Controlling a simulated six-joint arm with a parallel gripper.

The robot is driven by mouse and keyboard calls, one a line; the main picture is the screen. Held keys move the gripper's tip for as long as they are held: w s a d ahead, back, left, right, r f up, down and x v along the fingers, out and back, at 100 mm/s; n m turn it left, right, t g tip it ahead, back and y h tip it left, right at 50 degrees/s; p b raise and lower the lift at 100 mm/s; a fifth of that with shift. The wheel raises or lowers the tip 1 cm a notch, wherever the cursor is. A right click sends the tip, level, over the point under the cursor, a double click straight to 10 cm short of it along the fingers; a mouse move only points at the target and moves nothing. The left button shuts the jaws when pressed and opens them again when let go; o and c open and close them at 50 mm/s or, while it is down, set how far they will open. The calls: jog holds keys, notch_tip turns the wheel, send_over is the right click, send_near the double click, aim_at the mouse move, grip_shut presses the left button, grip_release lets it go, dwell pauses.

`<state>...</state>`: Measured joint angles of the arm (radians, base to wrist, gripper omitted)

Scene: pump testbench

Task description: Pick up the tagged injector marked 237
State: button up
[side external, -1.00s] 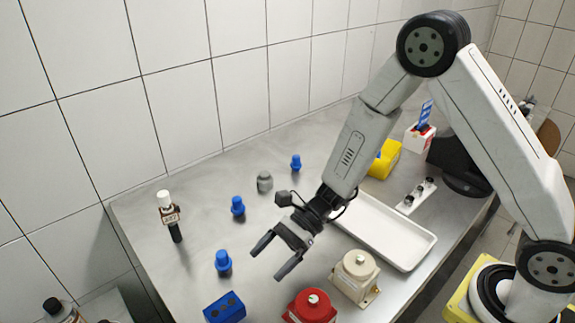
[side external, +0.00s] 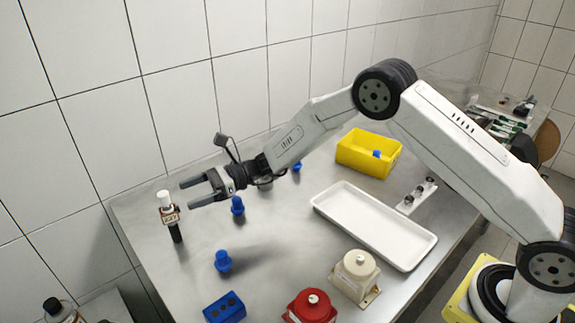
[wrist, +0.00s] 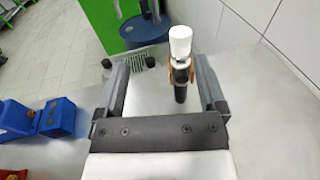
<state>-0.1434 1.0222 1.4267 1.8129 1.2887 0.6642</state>
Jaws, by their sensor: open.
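The tagged injector (side external: 175,230) stands upright near the table's left edge, with a white cap, a dark lower body and a small tag around it. The tag's marking is too small to read for certain. In the wrist view the injector (wrist: 181,50) stands ahead of my gripper, between the lines of the two fingers and nearer the right one. My gripper (side external: 184,195) is open and empty, to the right of the injector and apart from it, with its fingers pointing at it. The gripper (wrist: 160,65) also shows in the wrist view.
A blue block (side external: 225,307), a red part (side external: 309,306) and a beige part (side external: 356,278) are at the front. A white tray (side external: 330,207) and a yellow bin (side external: 345,155) lie to the right.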

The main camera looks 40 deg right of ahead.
aim_at(169, 213)
jog(key=shift+w+a+r+y, duration=0.2)
jog(key=shift+w+r, duration=0.2)
jog(key=shift+w, duration=0.25)
jog(key=shift+w+a+r+y, duration=0.1)
jog(key=shift+w+r+y, duration=0.1)
jog(key=shift+w+r, duration=0.3)
jog(key=shift+w+f, duration=0.1)
jog(key=shift+f, duration=0.15)
jog(key=shift+f, duration=2.8)
jog(key=shift+f, duration=0.1)
jog(key=shift+f, duration=0.5)
jog(key=shift+x, duration=2.45)
jog(key=shift+r, duration=0.1)
grip_shut()
